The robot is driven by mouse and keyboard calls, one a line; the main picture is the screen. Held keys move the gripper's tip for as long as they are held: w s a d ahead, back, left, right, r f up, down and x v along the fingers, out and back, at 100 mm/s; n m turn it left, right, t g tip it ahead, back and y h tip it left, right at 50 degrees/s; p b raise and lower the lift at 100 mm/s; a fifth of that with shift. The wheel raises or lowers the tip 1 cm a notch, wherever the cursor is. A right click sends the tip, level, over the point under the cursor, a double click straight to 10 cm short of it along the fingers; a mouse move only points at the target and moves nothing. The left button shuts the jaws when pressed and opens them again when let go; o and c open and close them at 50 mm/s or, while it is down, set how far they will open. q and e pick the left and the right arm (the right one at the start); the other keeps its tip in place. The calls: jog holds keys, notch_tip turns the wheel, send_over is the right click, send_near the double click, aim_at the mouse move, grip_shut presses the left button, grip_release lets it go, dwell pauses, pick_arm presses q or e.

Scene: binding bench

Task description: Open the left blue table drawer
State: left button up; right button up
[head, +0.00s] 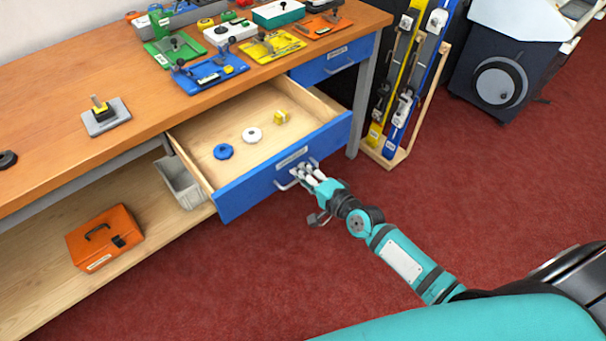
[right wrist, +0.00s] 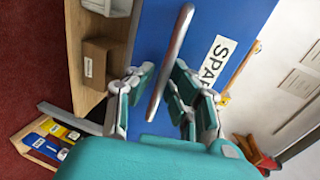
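The left blue table drawer (head: 250,190) stands far out from the bench, its wooden inside open to view. A blue roll (head: 223,151), a white roll (head: 252,134) and a small yellow item (head: 281,117) lie in it. My right gripper (head: 306,174) is at the drawer's metal handle (head: 283,185). A label partly reads "SPA" (right wrist: 214,62). My left gripper is not in view.
A second blue drawer (head: 335,62) to the right is shut. Under the bench are a grey bin (head: 180,187) and an orange box (head: 104,238). A wooden rack with skis (head: 393,140) stands right of the bench leg.

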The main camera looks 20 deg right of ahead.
jog(key=shift+o, duration=1.3)
jog(key=v, duration=1.2)
jog(key=shift+f, duration=0.1)
jog(key=s+d+f+n+g+h+p, duration=0.1)
jog(key=s+d+f+n+g, duration=0.15)
jog(key=f, duration=0.65)
jog(key=s+d+f+n+g+h+p, duration=0.15)
jog(key=s+f, duration=0.25)
jog(key=f, duration=0.4)
jog(key=s+d+f+n+g+h, duration=0.1)
jog(key=s+f+n+g+h, duration=0.2)
jog(key=f, duration=0.6)
jog(key=s+a+f+n+g, duration=0.1)
jog(key=s+f+n+g, duration=0.1)
jog(key=s, duration=0.7)
jog(key=s+a+f+n+g+p, duration=0.1)
jog(key=s+a+f+n+g, duration=0.1)
jog(key=s+f+n, duration=0.2)
jog(key=s+a+f+n+g+p, duration=0.1)
jog(key=s+f+n+g, duration=0.1)
jog(key=s+f, duration=0.6)
jog(key=s+n, duration=0.1)
jog(key=s, duration=0.4)
jog(key=shift+s+a+f+n+g, duration=0.15)
jog(key=shift+s+a+n+g, duration=0.15)
jog(key=shift+s, duration=0.1)
